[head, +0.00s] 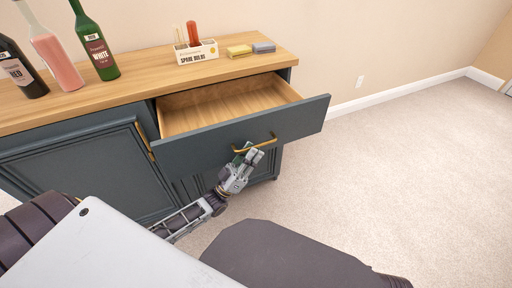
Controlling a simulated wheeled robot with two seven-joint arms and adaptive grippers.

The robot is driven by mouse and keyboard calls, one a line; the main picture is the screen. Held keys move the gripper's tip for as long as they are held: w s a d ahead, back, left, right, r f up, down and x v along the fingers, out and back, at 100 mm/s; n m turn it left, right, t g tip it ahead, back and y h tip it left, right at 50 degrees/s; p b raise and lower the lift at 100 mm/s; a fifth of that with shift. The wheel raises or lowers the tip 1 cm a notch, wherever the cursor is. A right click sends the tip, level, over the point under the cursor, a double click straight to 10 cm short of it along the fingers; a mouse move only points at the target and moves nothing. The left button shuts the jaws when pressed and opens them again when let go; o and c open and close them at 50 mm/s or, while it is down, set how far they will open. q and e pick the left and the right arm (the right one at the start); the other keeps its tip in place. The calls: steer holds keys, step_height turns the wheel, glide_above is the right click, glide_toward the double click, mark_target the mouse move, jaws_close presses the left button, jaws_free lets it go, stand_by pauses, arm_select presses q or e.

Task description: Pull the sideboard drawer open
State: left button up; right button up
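The dark blue-grey sideboard (75,172) with a wooden top stands against the wall. Its drawer (200,147) is pulled well out, and the bare wooden inside shows empty. A brass handle (268,141) is on the drawer front. My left gripper (246,152) is at the left part of this handle, with its fingers up against or around the bar. I cannot tell whether the fingers are closed on it. My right gripper is not in view.
Three bottles, one dark (20,72), one pink (58,58) and one green (95,42), stand on the left of the top. A white box (198,54), a yellow block (239,51) and a grey block (264,47) sit at the right. Carpet (400,160) to the right is clear.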

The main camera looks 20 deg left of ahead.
arm_select(q)
steer(key=v, duration=0.8)
steer(key=shift+s+f, duration=0.2)
steer(key=shift+f, duration=0.1)
steer(key=shift+a, duration=0.15)
